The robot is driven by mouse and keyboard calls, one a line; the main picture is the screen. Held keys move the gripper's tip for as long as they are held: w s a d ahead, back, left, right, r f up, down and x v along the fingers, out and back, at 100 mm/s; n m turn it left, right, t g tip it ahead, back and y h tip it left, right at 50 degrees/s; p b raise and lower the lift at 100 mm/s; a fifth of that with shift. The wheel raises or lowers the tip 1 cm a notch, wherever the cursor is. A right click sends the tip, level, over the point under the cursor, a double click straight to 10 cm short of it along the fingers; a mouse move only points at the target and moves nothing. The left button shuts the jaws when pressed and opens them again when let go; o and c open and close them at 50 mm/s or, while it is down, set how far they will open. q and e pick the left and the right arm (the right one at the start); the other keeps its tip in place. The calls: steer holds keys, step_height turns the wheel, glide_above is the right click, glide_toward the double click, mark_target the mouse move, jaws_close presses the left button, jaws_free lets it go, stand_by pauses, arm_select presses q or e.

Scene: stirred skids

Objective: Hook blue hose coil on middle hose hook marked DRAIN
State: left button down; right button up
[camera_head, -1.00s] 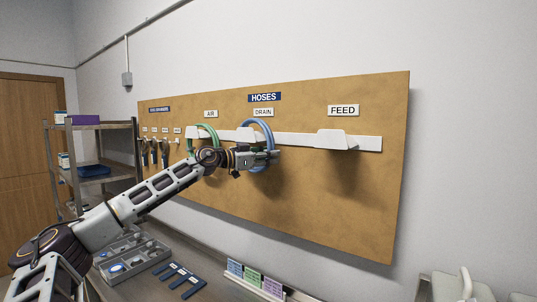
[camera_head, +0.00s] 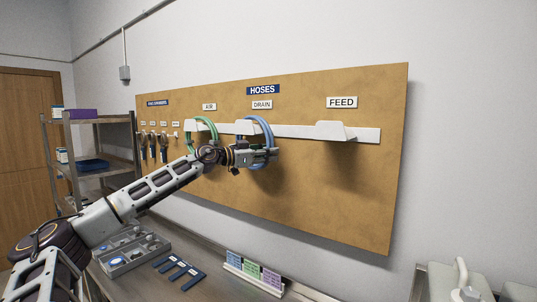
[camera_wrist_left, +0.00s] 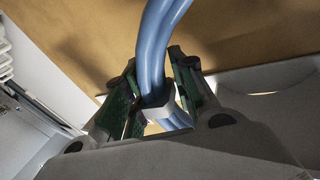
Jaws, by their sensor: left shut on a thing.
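The blue hose coil (camera_head: 269,136) is upright at the middle hook (camera_head: 246,127), below the DRAIN label (camera_head: 262,104). Its upper part is around or just in front of that hook; I cannot tell whether the hook bears it. My left gripper (camera_head: 272,154) is shut on the coil's lower right part. In the left wrist view the blue hose (camera_wrist_left: 152,45) runs between the two fingers (camera_wrist_left: 155,100). My right gripper is not in view.
A green hose coil (camera_head: 212,129) hangs on the hook under AIR, close to my left wrist. The hook under FEED (camera_head: 333,130) is empty. Hanging tools (camera_head: 152,146), a grey tray (camera_head: 135,254) and a card stand (camera_head: 252,275) are nearby. A metal shelf (camera_head: 100,147) stands at left.

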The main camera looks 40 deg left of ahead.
arm_select(q)
steer(key=c, duration=1.1)
jaws_free()
steer(key=shift+f, duration=0.1)
steer(key=shift+s, duration=0.1)
steer(key=shift+s+a, duration=0.15)
steer(key=shift+s, duration=0.3)
steer(key=shift+s+a, duration=0.1)
steer(key=shift+s, duration=0.2)
steer(key=shift+s+a, duration=0.15)
steer(key=shift+s, duration=0.1)
